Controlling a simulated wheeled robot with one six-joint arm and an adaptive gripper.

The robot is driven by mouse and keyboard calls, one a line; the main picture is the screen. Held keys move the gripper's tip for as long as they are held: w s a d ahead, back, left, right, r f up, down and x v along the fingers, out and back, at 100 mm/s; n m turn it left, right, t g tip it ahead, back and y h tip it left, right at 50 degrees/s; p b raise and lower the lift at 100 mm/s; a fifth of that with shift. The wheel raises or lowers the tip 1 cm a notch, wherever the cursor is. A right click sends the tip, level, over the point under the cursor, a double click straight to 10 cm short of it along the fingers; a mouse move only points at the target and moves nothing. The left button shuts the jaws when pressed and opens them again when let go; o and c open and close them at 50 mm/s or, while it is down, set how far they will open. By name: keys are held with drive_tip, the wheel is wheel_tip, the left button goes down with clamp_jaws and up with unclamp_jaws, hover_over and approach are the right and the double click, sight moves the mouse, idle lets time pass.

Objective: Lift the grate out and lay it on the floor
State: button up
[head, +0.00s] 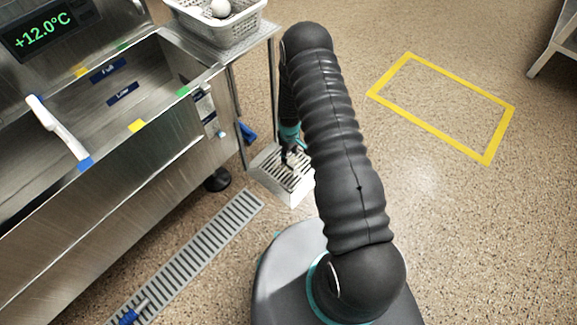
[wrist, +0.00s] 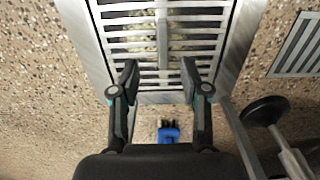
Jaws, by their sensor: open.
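The grate (head: 296,179) is a small slotted metal panel set in a square steel frame on the floor, beside the legs of the steel stand. In the wrist view the grate (wrist: 125,30) fills the top middle, with several crosswise bars and a lengthwise bar along its centre. My gripper (head: 289,155) is over the grate, partly hidden behind my arm in the head view. In the wrist view my gripper (wrist: 160,78) is open, its fingers on either side of the central bar's line, with nothing between them. I cannot tell whether the fingertips touch the grate.
A yellow-outlined rectangle (head: 485,160) marks clear floor at the right. A long slotted floor drain (head: 195,250) runs along the steel sink (head: 120,190). A perforated basket (head: 225,30) stands on the steel stand. A blue object (wrist: 168,135) lies near the frame. A shelf leg stands far right.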

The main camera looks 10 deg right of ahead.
sight(288, 163)
drive_tip(key=shift+a+f, duration=0.2)
drive_tip(key=shift+f, duration=2.95)
clamp_jaws()
